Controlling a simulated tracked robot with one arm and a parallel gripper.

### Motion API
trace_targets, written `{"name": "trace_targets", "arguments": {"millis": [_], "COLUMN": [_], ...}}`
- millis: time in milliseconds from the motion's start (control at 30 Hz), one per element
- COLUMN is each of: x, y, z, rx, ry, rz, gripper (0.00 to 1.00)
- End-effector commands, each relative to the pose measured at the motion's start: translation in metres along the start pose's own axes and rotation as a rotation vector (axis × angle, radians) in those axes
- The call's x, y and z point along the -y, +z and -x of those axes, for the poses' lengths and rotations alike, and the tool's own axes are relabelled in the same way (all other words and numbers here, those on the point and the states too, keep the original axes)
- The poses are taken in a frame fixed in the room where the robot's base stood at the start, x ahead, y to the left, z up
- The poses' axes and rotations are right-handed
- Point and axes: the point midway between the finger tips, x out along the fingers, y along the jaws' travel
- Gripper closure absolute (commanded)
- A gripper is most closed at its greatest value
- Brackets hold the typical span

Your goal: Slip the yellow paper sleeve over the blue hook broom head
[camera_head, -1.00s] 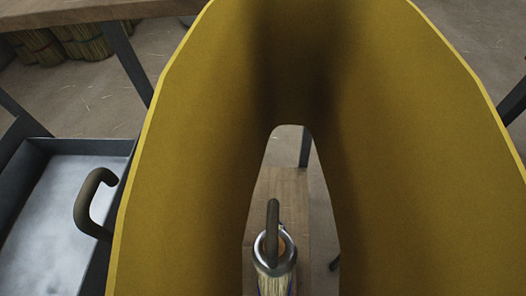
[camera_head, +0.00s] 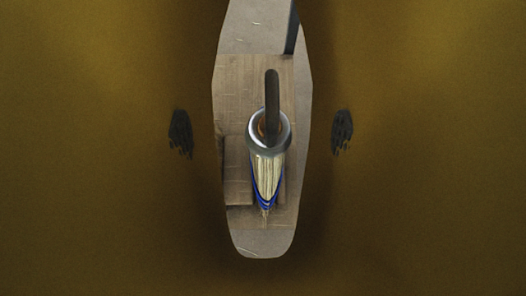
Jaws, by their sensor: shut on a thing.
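The yellow paper sleeve (camera_head: 90,150) fills most of the view, and I look down through its long narrow opening. My gripper (camera_head: 261,133) shows only as two dark patches, one on each side wall of the sleeve, and is shut on it. The blue hook broom head (camera_head: 267,175) shows through the opening, near its middle. It has a dark hook at the top, a metal collar and pale straw with blue bands. The broom head lies beyond the sleeve's far opening, with a gap visible on both sides. How far it is below the opening I cannot tell.
A wooden surface (camera_head: 240,80) shows behind and below the broom head. Grey floor (camera_head: 262,243) shows at the lower end of the opening, and a dark post (camera_head: 291,30) at its upper right. The sleeve walls hide everything else.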

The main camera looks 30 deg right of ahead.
Motion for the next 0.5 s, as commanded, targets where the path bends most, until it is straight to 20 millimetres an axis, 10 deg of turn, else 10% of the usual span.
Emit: {"name": "trace_targets", "arguments": {"millis": [500], "x": [-0.0009], "y": [0.0075], "z": [-0.0064], "rx": [-0.001], "ry": [0.000], "rz": [0.000], "gripper": [0.71]}}
